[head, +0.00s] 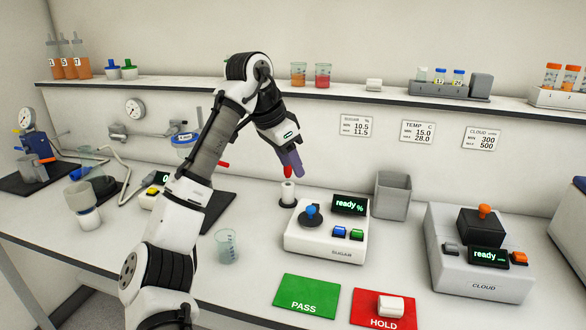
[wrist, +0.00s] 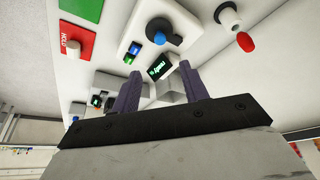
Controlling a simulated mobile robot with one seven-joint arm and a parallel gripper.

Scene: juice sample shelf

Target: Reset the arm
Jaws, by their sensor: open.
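My arm reaches up over the bench in the head view, bent at the elbow, with my gripper (head: 290,162) pointing down. The gripper hangs above and beside a small white cylinder on a dark base (head: 288,193), behind the sugar meter (head: 327,245). In the wrist view my gripper (wrist: 158,88) has its two purple fingers apart with nothing between them. A red piece (head: 287,171) shows just below the fingers in the head view. It also shows in the wrist view (wrist: 245,42), to the side of the fingers and near the white cylinder (wrist: 228,17).
The shelf edge (head: 330,95) runs behind my arm, carrying bottles, beakers and racks. A grey bin (head: 393,196) stands right of the sugar meter and the cloud meter (head: 478,265) farther right. A white block (head: 391,305) lies on the red HOLD mat (head: 366,320); the green PASS mat (head: 306,292) is bare.

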